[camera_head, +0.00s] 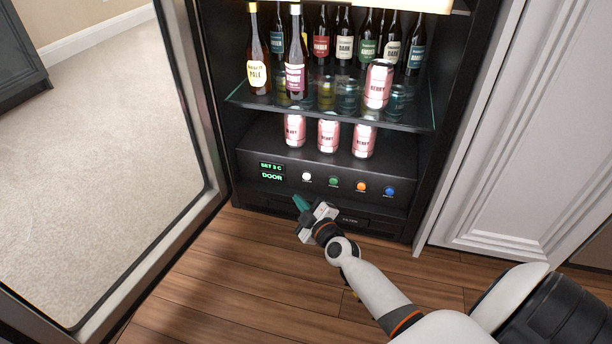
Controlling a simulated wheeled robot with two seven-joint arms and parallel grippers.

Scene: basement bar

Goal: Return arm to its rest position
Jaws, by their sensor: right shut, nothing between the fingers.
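My right arm (375,287) comes in from the lower right, white with black and orange bands. Its right gripper (301,204) is shut and empty, with teal fingertips, in front of the lower front of a black drinks fridge (320,170). The fingertips show below the fridge's control panel; I cannot tell whether they touch the front. My left gripper is out of view.
The fridge's glass door (185,110) stands open at the left. A glass shelf (300,112) holds several bottles and cans, with pink cans (328,134) below. The panel display (271,172) reads DOOR, beside several coloured buttons. White cabinet panels (540,130) stand right; wooden floor (200,290) lies in front.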

